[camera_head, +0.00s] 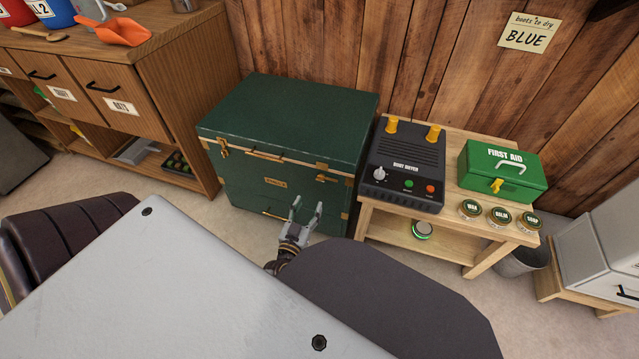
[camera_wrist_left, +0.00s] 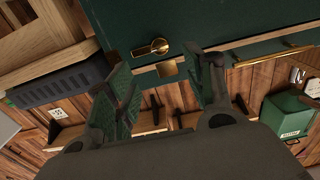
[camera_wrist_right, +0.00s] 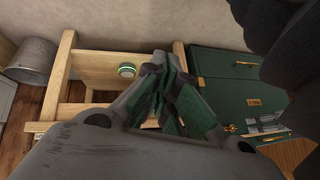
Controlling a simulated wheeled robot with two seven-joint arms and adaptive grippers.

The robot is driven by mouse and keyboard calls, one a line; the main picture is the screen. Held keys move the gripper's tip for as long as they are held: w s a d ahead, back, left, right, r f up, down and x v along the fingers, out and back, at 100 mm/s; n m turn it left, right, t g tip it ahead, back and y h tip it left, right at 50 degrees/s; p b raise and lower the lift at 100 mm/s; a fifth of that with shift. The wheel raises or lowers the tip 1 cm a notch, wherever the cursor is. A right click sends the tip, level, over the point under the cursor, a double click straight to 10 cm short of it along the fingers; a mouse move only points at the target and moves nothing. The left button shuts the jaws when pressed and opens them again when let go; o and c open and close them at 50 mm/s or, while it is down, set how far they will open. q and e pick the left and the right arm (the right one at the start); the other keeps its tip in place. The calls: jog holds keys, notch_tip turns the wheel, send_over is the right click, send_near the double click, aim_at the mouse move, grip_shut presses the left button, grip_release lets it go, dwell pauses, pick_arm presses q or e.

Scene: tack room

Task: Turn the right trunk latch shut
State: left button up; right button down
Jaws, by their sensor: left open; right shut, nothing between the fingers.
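The green trunk (camera_head: 240,190) stands against the plank wall with its lid down. Its right latch (camera_head: 321,178) is a small brass lever at the front, near the right corner. In the left wrist view the right latch (camera_wrist_left: 150,47) lies sideways, beside a brass plate (camera_wrist_left: 168,69) at the lid seam. My left gripper (camera_head: 307,206) is open and empty in front of the trunk, its fingers pointing toward the latch without visible contact. The left latch (camera_head: 222,153) is at the trunk's other front corner. My right gripper (camera_wrist_right: 165,65) is shut and empty, seen only in the right wrist view.
A wooden bench (camera_head: 400,228) stands close right of the trunk, holding a boot dryer (camera_head: 407,165), a green first aid box (camera_head: 503,168) and small tins. A wooden cabinet (camera_head: 165,95) stands left. Bare floor lies before the trunk.

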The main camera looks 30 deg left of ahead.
aim_at(321, 179)
pick_arm(q)
jog(key=b+x, duration=0.3)
jog(key=x, duration=0.9)
jog(key=shift+b, duration=0.35)
pick_arm(e)
jog(key=shift+t, duration=0.3)
jog(key=shift+w+a+f, duration=0.1)
jog(key=shift+a+f, duration=0.05)
jog(key=shift+f, duration=0.55)
jog(key=shift+w+a+f, duration=0.1)
jog(key=shift+a+f, duration=0.05)
jog(key=shift+f, duration=0.5)
jog(key=shift+w+a+f, duration=0.1)
jog(key=shift+a+f, duration=0.05)
jog(key=shift+f, duration=0.55)
jog(key=shift+y, duration=0.3)
pick_arm(q)
jog(key=c, duration=1.1)
pick_arm(e)
jog(key=shift+s+f, duration=0.25)
jog(key=shift+s, duration=0.1)
